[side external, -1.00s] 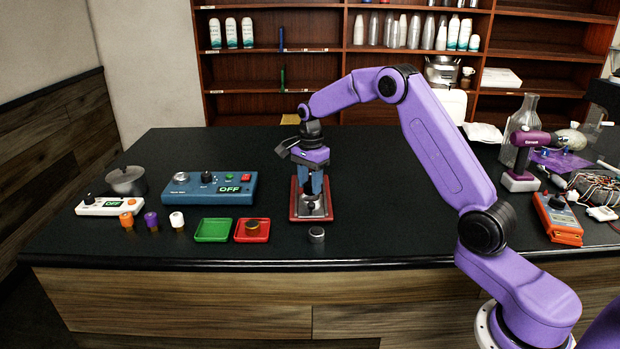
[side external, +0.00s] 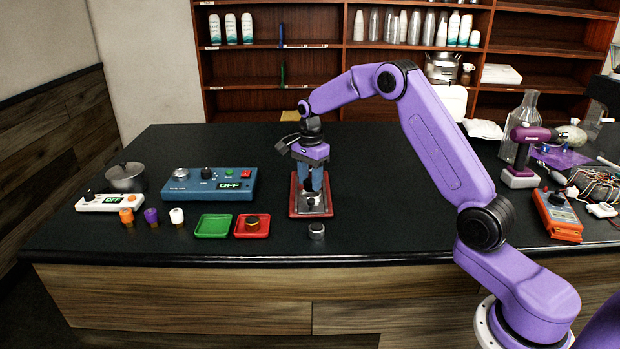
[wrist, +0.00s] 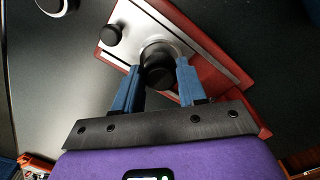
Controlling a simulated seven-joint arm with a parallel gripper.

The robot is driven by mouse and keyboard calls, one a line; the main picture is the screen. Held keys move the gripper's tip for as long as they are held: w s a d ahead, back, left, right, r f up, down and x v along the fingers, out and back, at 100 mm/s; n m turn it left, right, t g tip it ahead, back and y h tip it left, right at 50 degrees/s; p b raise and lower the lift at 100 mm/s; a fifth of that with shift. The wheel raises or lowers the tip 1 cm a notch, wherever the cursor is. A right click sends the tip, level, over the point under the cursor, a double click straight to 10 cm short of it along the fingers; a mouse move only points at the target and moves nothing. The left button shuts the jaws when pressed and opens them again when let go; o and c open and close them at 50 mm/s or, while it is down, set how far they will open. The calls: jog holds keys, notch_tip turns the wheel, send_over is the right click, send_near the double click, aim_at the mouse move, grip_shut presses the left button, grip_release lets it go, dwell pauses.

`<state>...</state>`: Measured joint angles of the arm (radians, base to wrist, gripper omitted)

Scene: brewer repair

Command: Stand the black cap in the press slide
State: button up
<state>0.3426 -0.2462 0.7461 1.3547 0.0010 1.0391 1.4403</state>
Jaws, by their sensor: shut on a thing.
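The black cap (wrist: 158,76) is between my two blue fingertips in the wrist view. My gripper (side external: 313,187) is shut on it, over the press slide. The press slide (side external: 324,208) has a red base and a metal plate; its plate and red edge also show in the wrist view (wrist: 192,38). A round metal part of the slide lies directly behind the cap in the wrist view. I cannot tell whether the cap touches it. In the side view the fingers hide most of the cap.
A small metal ring (side external: 316,231) stands on the counter in front of the press. A red tray (side external: 240,234) and a green tray (side external: 212,227) lie to the left, with a blue control box (side external: 210,184) behind them.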

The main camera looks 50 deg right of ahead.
jog(key=shift+f, duration=1.1)
dwell(1.6)
jog(key=o, duration=1.6)
jog(key=shift+r, duration=4.1)
